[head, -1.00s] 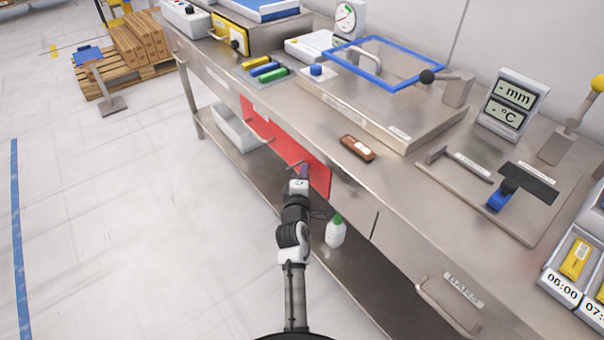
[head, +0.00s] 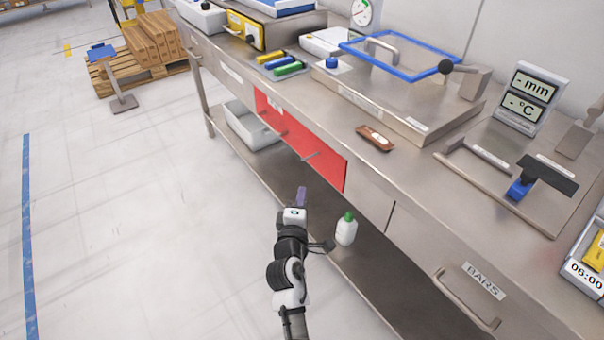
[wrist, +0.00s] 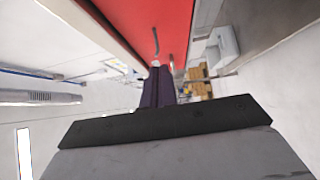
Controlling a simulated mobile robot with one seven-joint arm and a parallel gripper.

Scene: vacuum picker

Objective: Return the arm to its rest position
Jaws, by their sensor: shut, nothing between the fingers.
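My gripper (head: 301,196) is in front of the steel bench, below and a little left of the red drawer front's near end. Its purple fingers are shut with nothing between them. They also show in the wrist view (wrist: 158,85), pointing along the red drawer front (wrist: 140,20). The red drawer front (head: 290,133) has two metal handles, and my fingers are apart from the nearer handle (head: 310,156). My arm reaches up from the bottom of the head view and is bent.
The bench's lower shelf (head: 345,285) holds a white bottle with a green cap (head: 347,230) close to my wrist, and a white bin (head: 250,128). The BARS drawer handle (head: 462,300) sticks out at right. The floor (head: 130,220) at left is clear.

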